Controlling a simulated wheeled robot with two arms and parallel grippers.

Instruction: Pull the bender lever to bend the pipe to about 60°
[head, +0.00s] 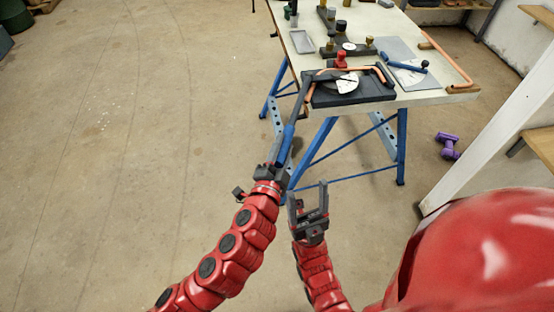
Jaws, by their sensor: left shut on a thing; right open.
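The pipe bender sits on a dark base (376,93) at the near edge of the workbench, with a pale round scale disc (343,86) and a red part (341,59). A copper pipe (362,69) lies in the bender; its bend angle is too small to read. The bender lever (301,104) reaches out past the bench's left edge toward me and ends in a blue grip (286,143). My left gripper (277,165) is shut on the lever at its blue grip. My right gripper (308,197) is open and empty, below and right of the left one.
The workbench (426,95) stands on blue legs (318,153). A blue-handled tool (403,65), a grey tray (301,41) and a long copper pipe (451,62) lie on it. Purple dumbbells (447,145) lie on the floor at right. The floor at left is clear.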

